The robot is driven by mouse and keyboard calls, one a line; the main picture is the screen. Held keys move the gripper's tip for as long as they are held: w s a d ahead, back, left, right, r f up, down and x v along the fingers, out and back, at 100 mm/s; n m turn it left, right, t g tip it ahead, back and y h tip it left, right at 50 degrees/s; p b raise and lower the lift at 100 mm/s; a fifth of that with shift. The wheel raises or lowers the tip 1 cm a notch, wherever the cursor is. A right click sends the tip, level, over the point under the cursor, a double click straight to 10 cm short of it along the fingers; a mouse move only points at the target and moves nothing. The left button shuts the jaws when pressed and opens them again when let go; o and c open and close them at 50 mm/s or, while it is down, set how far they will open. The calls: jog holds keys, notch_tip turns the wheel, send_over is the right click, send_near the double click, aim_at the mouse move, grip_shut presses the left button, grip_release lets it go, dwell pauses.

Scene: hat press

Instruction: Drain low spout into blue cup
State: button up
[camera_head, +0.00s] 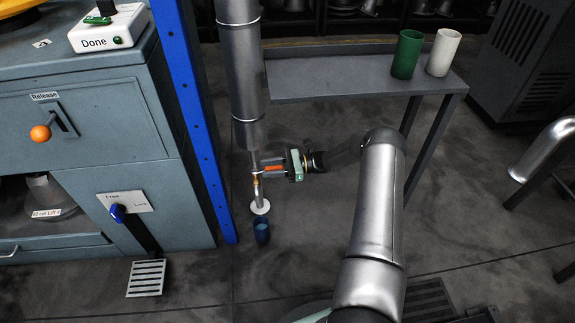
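The blue cup (262,232) stands upright on the floor beside the foot of the blue post. Just above it is the low spout (257,190), a thin metal pipe coming down from a wide vertical metal pipe (243,80). A white disc (260,207) sits at the spout's lower end, over the cup. My gripper (259,169) reaches in from the right at the spout's upper part. An orange-red piece shows between its fingers, at the thin pipe. I cannot tell whether the fingers close on it. No liquid stream is visible.
A grey bench (330,82) at the back holds a green cup (406,54) and a white cup (443,52). The blue post (190,110) and grey cabinet (90,120) stand left, with an orange-knobbed Release lever (41,132) and a blue-knobbed lever (117,212). A floor grate (146,278) lies in front.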

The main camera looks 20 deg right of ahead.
jog(key=p+v, duration=0.2)
jog(key=v, duration=1.5)
